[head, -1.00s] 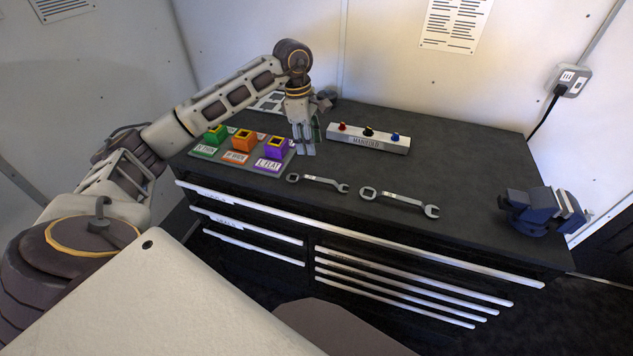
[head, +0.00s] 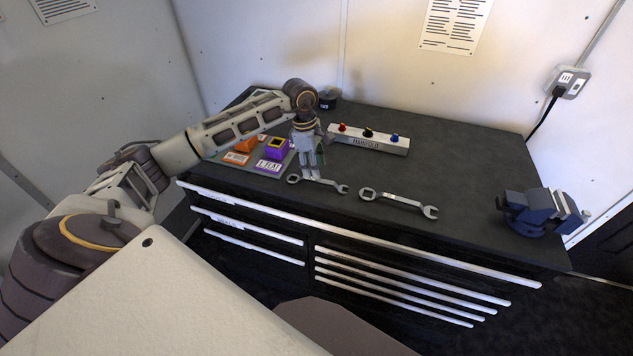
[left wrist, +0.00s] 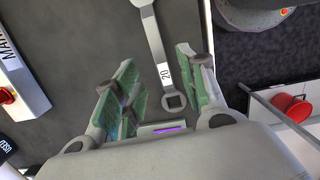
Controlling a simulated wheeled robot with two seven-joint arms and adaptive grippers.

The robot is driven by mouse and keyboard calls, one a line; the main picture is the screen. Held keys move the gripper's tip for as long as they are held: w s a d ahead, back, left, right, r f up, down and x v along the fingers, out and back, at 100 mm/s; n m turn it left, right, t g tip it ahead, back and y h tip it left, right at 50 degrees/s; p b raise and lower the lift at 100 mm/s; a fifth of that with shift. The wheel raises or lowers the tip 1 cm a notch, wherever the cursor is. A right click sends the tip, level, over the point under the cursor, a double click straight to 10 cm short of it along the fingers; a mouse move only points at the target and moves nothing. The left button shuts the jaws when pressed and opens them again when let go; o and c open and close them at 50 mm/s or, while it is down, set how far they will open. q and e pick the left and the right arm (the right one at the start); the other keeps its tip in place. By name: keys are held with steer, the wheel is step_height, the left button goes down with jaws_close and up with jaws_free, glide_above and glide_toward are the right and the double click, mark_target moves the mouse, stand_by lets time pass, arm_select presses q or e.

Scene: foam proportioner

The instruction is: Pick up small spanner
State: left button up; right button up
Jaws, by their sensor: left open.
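The small spanner (head: 325,184) lies flat on the dark bench top near its front edge, to the left of a larger spanner (head: 398,202). My left gripper (head: 309,177) points down over the small spanner's ring end and partly covers its handle. In the left wrist view my left gripper (left wrist: 157,75) is open, its green-padded fingers apart. A spanner marked 20 (left wrist: 158,52) shows between and beyond the fingers, its square-holed end towards me. Nothing is held, and I cannot tell how high the fingertips are above the bench. My right gripper is not in view.
A mat with purple (head: 277,147) and orange (head: 245,143) blocks lies left of my gripper. The white manifold block (head: 370,139) with coloured knobs stands behind. A blue vise (head: 540,211) sits at the bench's right end. The bench between spanners and vise is clear.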

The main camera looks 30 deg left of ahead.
mark_target(317, 183)
arm_select(q)
steer(key=shift+f, duration=0.15)
steer(key=shift+d+f+p, duration=0.2)
steer(key=shift+f+p, duration=0.15)
steer(key=shift+f, duration=0.35)
steer(key=shift+w+d+f+p, duration=0.15)
steer(key=shift+f+p, duration=0.1)
steer(key=shift+f, duration=0.65)
steer(key=shift+s+d+f+p, duration=0.15)
steer(key=shift+f+p, duration=0.1)
steer(key=shift+f, duration=0.65)
steer(key=shift+w, duration=0.1)
steer(key=shift+c, duration=0.5)
jaws_close()
